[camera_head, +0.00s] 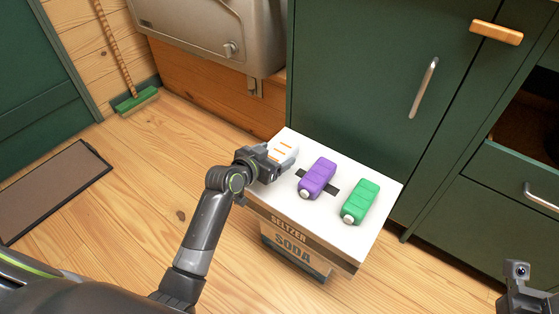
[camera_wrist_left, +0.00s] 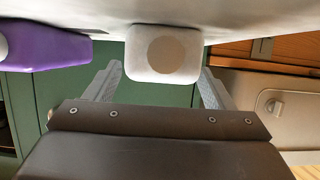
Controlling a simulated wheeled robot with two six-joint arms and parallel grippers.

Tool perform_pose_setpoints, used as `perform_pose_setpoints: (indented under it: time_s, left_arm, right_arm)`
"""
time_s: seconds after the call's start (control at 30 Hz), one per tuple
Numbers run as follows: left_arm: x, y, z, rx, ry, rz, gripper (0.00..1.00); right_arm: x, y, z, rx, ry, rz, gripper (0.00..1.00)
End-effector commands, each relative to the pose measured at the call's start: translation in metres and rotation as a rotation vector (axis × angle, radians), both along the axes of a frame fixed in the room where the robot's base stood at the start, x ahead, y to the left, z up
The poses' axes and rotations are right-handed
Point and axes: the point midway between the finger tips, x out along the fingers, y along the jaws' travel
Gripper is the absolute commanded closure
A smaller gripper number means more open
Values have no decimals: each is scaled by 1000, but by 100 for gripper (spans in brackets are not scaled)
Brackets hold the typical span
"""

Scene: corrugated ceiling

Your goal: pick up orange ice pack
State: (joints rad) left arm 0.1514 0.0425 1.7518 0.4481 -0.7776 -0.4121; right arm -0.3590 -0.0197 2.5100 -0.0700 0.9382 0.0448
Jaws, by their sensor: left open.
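A white pack with orange stripes (camera_head: 284,145), which I take for the orange ice pack, lies at the far left of the white box top. My left gripper (camera_head: 270,163) is open at its near end and hides part of it. Contact cannot be told. My right gripper (camera_head: 520,280) is at the lower right edge, partly cut off, away from the packs.
A purple pack (camera_head: 318,178) lies just right of the left gripper, and a green pack (camera_head: 361,201) farther right, on the same white seltzer box (camera_head: 330,235). Green cabinets (camera_head: 360,90) stand close behind. Wooden floor (camera_head: 130,200) is open to the left.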

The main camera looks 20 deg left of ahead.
Motion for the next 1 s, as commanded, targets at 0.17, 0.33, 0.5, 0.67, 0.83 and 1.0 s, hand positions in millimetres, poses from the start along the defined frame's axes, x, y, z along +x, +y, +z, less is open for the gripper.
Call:
perform_pose_setpoints:
  time_s: [0.17, 0.33, 0.5, 0.67, 0.83, 1.0]
  left_arm:
    - [3, -1, -1, 0, 0, 0, 24]
    - [3, -1, -1, -1, 0, 0, 33]
    - [3, -1, -1, -1, 0, 0, 55]
    - [2, -1, -1, -1, 0, 0, 76]
    - [3, -1, 0, -2, -2, 0, 80]
    - [3, -1, 9, -1, -3, 0, 80]
  right_arm:
    - [1, 0, 1, 13, -10, -6, 64]
    - [1, 0, 1, 12, -8, -6, 64]
    - [1, 0, 0, 9, -7, -6, 64]
    - [1, 0, 0, 6, -2, -6, 64]
    - [1, 0, -1, 5, 3, -7, 64]
    - [0, 0, 4, 6, 3, -5, 64]
